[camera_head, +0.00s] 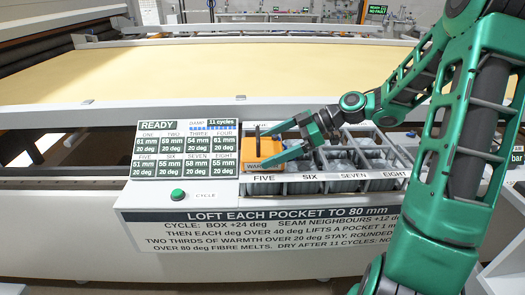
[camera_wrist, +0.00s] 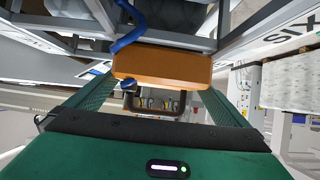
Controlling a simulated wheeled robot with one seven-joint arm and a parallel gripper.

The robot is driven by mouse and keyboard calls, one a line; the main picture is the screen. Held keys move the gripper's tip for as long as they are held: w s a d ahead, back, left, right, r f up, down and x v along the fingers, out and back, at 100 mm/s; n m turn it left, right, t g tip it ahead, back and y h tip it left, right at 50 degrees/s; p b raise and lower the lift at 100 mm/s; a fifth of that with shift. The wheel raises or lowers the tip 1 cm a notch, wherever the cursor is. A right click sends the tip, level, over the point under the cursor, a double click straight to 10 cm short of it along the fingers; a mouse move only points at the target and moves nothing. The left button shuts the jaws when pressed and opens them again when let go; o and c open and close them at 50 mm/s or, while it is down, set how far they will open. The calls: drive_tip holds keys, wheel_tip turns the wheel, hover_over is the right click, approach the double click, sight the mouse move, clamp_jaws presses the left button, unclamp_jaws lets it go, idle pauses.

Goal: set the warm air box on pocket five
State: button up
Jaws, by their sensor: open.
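The warm air box (camera_head: 256,150) is an orange block with a dark upright handle. In the head view it stands over pocket five, just behind the label FIVE (camera_head: 264,178); it looks level, and I cannot tell exactly how it meets the pocket rim. In the wrist view the box (camera_wrist: 162,66) lies straight ahead, its dark handle (camera_wrist: 155,118) toward me. My gripper (camera_head: 268,147) is open, its two fingers reaching to either side of the box. Whether the fingertips touch it is not clear. The inside of pocket five is hidden.
Grey pockets (camera_head: 345,160) with soft grey filling stand to the right of the box. A display panel (camera_head: 187,150) reads READY, and a green cycle button (camera_head: 178,195) sits at front left. A blue hose (camera_wrist: 130,30) passes close to the box. A yellow quilt bed (camera_head: 220,70) lies behind.

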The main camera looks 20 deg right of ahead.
drive_tip(key=v, duration=0.9)
drive_tip(key=shift+d, duration=0.15)
